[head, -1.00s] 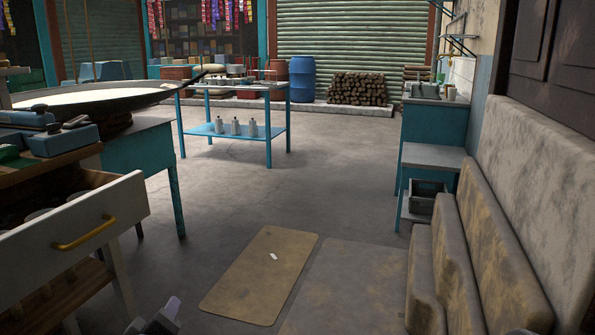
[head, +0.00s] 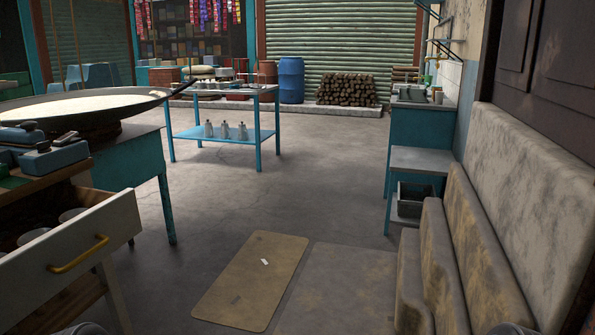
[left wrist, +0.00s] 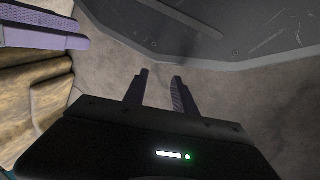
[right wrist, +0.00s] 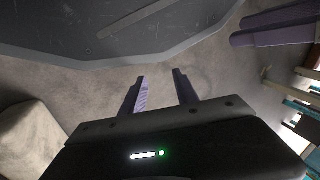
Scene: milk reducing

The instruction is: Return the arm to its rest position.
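My left gripper (left wrist: 158,88) shows in the left wrist view with its two purple fingers apart and nothing between them. It points over bare floor beside a dark grey surface that looks like my own base. My right gripper (right wrist: 160,90) shows in the right wrist view, also with fingers apart and empty, over the floor beside the same dark surface. Neither gripper's fingers show in the head view; only dark arm parts show at its bottom edge. Neither gripper touches anything that I can see.
A wide pan (head: 40,107) of white liquid stands at left. An open drawer (head: 118,221) with a yellow handle juts out at lower left. A stepped grey bench (head: 440,240) lines the right. A mat (head: 235,290) lies on open floor; a blue table (head: 222,136) stands beyond.

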